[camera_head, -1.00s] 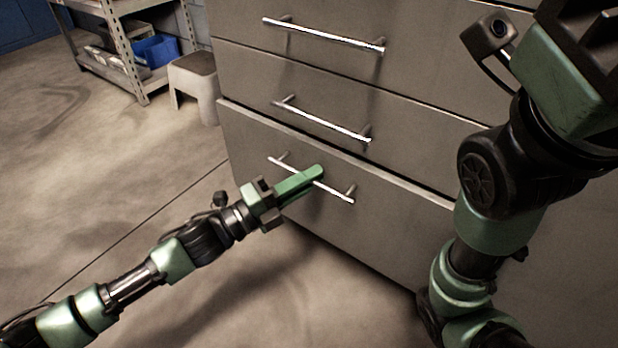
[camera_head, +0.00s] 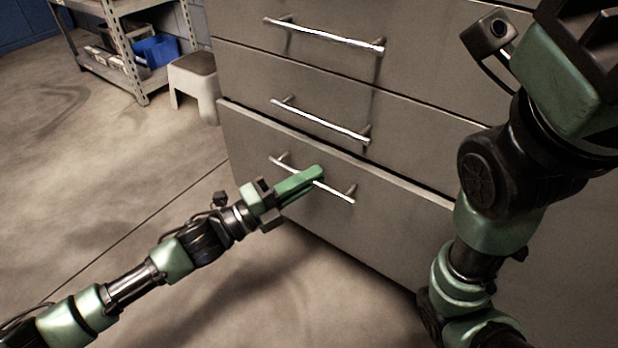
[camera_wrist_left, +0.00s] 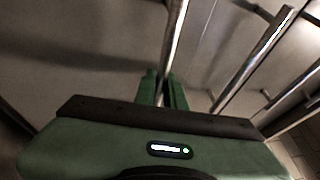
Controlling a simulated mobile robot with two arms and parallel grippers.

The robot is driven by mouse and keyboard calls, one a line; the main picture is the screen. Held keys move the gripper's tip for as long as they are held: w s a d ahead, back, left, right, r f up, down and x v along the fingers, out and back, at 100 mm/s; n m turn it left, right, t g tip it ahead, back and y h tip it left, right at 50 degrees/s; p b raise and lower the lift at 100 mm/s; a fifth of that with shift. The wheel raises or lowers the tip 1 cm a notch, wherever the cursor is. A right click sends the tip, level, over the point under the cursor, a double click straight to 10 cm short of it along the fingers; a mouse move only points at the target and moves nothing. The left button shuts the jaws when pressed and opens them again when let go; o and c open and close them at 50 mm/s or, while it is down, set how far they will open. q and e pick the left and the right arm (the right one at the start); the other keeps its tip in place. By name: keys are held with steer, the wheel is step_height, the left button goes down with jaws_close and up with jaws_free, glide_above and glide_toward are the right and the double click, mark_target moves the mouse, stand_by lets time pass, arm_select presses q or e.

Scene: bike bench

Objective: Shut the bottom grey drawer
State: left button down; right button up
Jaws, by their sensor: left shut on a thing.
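The bottom grey drawer (camera_head: 375,213) stands slightly out from the cabinet, with a dark gap along its top edge. Its silver bar handle (camera_head: 338,193) runs across the upper part of its front. My left gripper (camera_head: 312,177) is shut on this handle near its middle. In the left wrist view the green fingers (camera_wrist_left: 166,92) close around the handle bar (camera_wrist_left: 174,45). My right arm shows at the right of the head view, but its fingertips cannot be made out.
Two more grey drawers with silver handles (camera_head: 322,35) (camera_head: 320,121) sit above and look flush. A grey stool (camera_head: 195,85) and a metal shelf with a blue bin (camera_head: 157,50) stand at the back left. The floor (camera_head: 120,180) on the left is clear.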

arm_select(q)
steer(key=shift+w+d+p, duration=0.25)
steer(key=shift+w+d, duration=0.1)
steer(key=shift+w, duration=0.2)
steer(key=shift+w+d+p, duration=0.25)
steer(key=shift+w+d, duration=0.05)
steer(key=shift+w, duration=0.2)
steer(key=c, duration=1.8)
jaws_free()
steer(key=shift+o, duration=0.2)
steer(key=shift+d, duration=0.1)
